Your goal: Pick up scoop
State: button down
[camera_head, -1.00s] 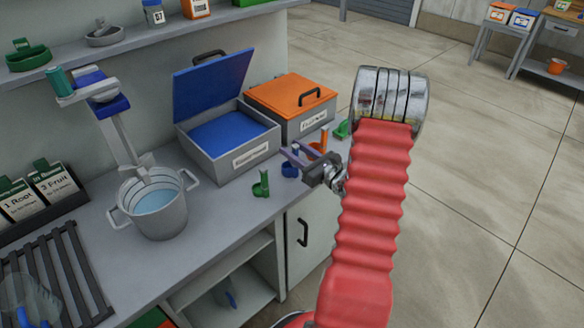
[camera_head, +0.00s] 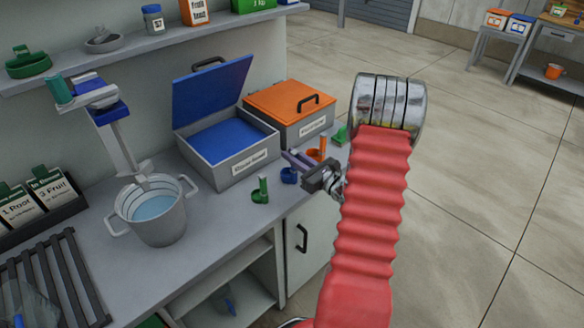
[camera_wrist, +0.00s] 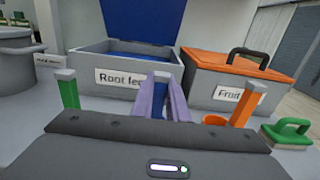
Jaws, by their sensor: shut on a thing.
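My gripper (camera_head: 294,160) reaches over the bench's right front part, its purple fingers shut on the upright handle of the blue scoop (camera_head: 289,176). The scoop's cup shows just below the fingers, at bench height. In the wrist view the fingers (camera_wrist: 158,80) are close together with a little blue between them; the cup is hidden there. A green scoop (camera_head: 260,190) stands to the left; its handle (camera_wrist: 67,90) shows in the wrist view. An orange scoop (camera_head: 317,150) stands to the right, also in the wrist view (camera_wrist: 243,97).
An open grey box with blue lid (camera_head: 210,82) and a box with shut orange lid (camera_head: 290,98) stand behind. A green brush (camera_wrist: 288,134) lies right of the orange scoop. A bucket of water (camera_head: 155,220) and slatted rack (camera_head: 70,270) are left.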

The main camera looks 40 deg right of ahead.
jog(key=shift+r, duration=5)
